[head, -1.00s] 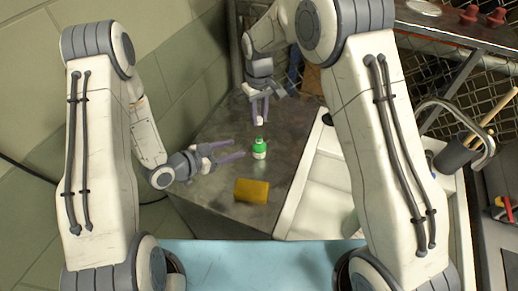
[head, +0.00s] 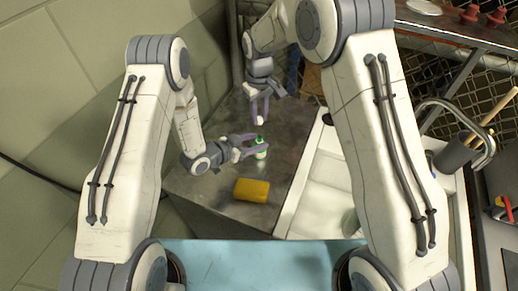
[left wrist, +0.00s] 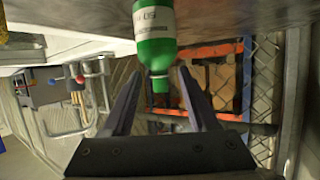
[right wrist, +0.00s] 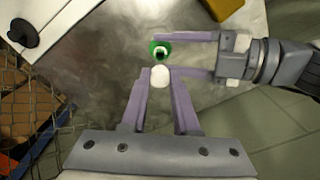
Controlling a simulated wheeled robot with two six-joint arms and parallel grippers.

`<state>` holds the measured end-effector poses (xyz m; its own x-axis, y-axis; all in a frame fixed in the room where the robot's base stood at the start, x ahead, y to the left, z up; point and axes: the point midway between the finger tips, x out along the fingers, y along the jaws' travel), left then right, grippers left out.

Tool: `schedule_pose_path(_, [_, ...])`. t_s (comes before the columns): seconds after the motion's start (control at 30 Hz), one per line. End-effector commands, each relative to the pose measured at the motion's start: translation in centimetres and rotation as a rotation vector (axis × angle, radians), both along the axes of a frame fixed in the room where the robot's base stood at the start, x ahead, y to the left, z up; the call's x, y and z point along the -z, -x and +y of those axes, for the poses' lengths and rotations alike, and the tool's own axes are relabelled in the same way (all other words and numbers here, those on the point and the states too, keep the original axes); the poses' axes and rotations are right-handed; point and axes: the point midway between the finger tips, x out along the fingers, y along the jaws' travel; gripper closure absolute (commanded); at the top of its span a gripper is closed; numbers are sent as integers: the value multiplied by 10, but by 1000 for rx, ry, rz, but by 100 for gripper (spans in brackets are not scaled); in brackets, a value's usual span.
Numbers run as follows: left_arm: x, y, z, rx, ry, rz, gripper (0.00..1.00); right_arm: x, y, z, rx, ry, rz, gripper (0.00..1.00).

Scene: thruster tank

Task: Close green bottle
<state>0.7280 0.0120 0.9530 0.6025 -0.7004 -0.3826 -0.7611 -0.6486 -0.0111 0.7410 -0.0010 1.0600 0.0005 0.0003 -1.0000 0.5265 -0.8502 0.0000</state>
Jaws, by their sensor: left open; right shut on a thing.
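The green bottle (head: 261,153), with a white label, stands upright on the grey counter. It also shows in the left wrist view (left wrist: 155,50) and from above in the right wrist view (right wrist: 161,48), its mouth uncovered. My left gripper (head: 262,143) is open, its fingertips reaching either side of the bottle; contact cannot be told. My right gripper (head: 259,119) is shut on a white cap (right wrist: 160,76), held just beyond the bottle, apart from its mouth. The cap is small in the head view (head: 259,121).
A yellow sponge (head: 252,190) lies on the counter nearer to me. A white sink (head: 318,185) with a tap (head: 465,115) is to the right. A wall (head: 60,90) bounds the left. The counter left of the sponge is clear.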

Motion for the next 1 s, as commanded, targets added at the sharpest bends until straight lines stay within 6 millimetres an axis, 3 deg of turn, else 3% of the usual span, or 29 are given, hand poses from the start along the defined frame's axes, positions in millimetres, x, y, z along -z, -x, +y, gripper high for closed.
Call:
schedule_pose_path(0.2, [7, -10, -12, 0, 0, 1, 41, 0, 0, 0, 0, 0, 0, 100])
schedule_pose_path(0.5, [7, -11, -13, -1, 0, 0, 41, 0, 0, 0, 0, 0, 0, 100])
schedule_pose_path(0.53, [7, -11, -13, -1, 0, 0, 45, 0, 0, 0, 0, 0, 0, 100])
schedule_pose_path(0.67, [7, -11, -13, -1, 0, 1, 95, 0, 0, 0, 0, 0, 0, 100])
schedule_pose_path(0.7, [7, -11, -12, -1, 0, 1, 100, 0, 0, 0, 0, 0, 0, 100])
schedule_pose_path(1.0, [8, -11, -12, -2, -2, 4, 100, 0, 0, 0, -1, 0, 0, 100])
